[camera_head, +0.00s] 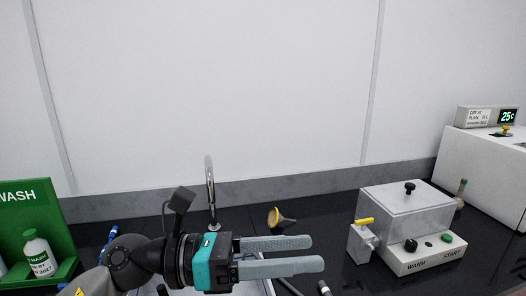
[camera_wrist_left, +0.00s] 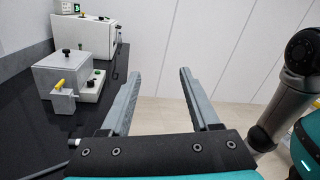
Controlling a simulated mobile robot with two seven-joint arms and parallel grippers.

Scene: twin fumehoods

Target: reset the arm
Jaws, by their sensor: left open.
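My left gripper (camera_head: 312,254) reaches in from the lower left in the head view, with its teal body and two grey fingers pointing right. The fingers are apart with nothing between them. It hangs over the area of the sink. In the left wrist view the same gripper (camera_wrist_left: 160,75) shows two separated fingers with only floor and wall beyond them. My right arm's gripper is not seen in the head view. In the left wrist view one of my arm links shows at the right edge, without a visible gripper.
A green wash rack (camera_head: 35,210) with a bottle (camera_head: 40,255) is at left. A faucet (camera_head: 211,190) stands behind the gripper.

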